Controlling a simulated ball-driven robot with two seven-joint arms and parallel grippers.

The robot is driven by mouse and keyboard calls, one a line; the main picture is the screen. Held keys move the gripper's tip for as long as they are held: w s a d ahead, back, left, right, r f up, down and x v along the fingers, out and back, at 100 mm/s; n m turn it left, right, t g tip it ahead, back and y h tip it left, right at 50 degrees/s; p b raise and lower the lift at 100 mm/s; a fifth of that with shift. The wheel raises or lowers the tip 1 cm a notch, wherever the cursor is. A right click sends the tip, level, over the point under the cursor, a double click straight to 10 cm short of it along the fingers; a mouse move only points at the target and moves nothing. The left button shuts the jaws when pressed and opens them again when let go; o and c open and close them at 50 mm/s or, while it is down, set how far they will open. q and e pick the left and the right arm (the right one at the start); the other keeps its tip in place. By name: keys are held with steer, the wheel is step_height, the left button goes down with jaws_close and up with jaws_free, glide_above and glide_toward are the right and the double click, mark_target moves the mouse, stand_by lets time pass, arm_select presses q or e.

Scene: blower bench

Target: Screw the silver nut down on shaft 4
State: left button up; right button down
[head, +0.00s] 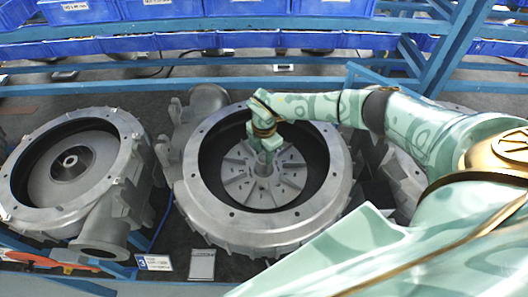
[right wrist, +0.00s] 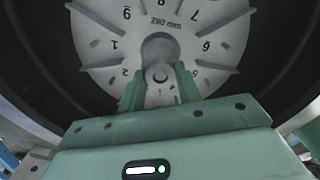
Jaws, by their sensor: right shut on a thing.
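My right gripper (head: 265,158) reaches down into the middle blower housing (head: 205,212) and is shut at the hub of its grey bladed disc (head: 240,184). In the right wrist view its two fingers (right wrist: 158,88) stand on either side of a small round silver piece (right wrist: 160,75) at the disc's centre, which I take for the silver nut on the shaft. The fingers hide much of it, so I cannot tell how far down it sits. My left gripper is not in view.
Another open blower housing (head: 130,125) stands at the left, and one at the right is partly behind my arm. Blue bins (head: 165,8) line the back rack.

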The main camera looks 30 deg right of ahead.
steer(key=m, duration=0.4)
steer(key=shift+s+f+m, duration=0.1)
steer(key=shift+m, duration=0.3)
steer(key=m, duration=0.4)
steer(key=c, duration=1.3)
jaws_free()
